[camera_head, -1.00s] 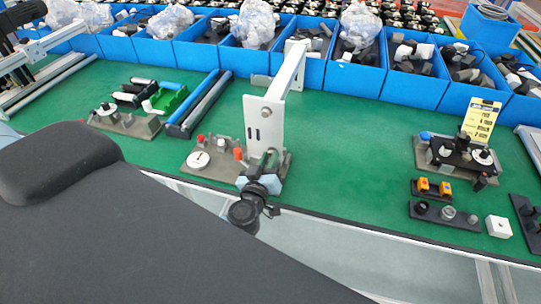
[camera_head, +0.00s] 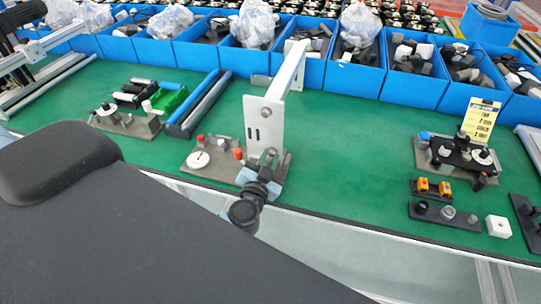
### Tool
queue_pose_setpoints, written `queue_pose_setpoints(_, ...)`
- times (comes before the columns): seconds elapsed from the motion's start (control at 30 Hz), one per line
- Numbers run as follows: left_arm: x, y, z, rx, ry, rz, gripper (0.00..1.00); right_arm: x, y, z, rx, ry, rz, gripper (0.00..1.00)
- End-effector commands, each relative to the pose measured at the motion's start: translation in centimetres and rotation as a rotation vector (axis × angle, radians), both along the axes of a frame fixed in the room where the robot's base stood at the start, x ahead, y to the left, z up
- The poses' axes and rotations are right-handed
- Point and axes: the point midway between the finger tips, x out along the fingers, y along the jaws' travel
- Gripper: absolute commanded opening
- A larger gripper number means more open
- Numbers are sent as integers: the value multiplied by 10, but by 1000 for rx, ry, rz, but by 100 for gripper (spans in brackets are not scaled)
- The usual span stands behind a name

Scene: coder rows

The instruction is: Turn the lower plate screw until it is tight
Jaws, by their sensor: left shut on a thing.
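A white upright plate (camera_head: 263,124) stands on the grey fixture base (camera_head: 207,172) near the front edge of the green bench. A round grey screw head (camera_head: 266,112) shows in its upper part. My left gripper (camera_head: 267,164) is at the foot of the plate, on its front side. It is shut at the place of the lower plate screw, which the gripper hides. The screw's seating cannot be made out. My dark left arm fills the lower left. My right gripper is not in view.
A white dial (camera_head: 198,159) and a red-orange knob (camera_head: 238,153) sit left of the plate on the same base. Another fixture (camera_head: 460,157) stands at right. Blue bins (camera_head: 355,79) line the back. Green bench between is clear.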

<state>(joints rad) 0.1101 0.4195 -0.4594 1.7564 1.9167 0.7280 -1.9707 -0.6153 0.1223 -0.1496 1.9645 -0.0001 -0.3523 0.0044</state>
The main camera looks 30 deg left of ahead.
Motion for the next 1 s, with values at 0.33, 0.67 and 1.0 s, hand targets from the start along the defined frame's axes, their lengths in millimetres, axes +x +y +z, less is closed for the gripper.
queue_pose_setpoints(0.33,0,0,1,-3,-2,0,35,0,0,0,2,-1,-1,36)
queue_pose_setpoints(0.67,0,0,0,-174,-42,2,35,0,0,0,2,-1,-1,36)
queue_pose_setpoints(1.0,0,0,-1,-589,-141,1,35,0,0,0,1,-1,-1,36)
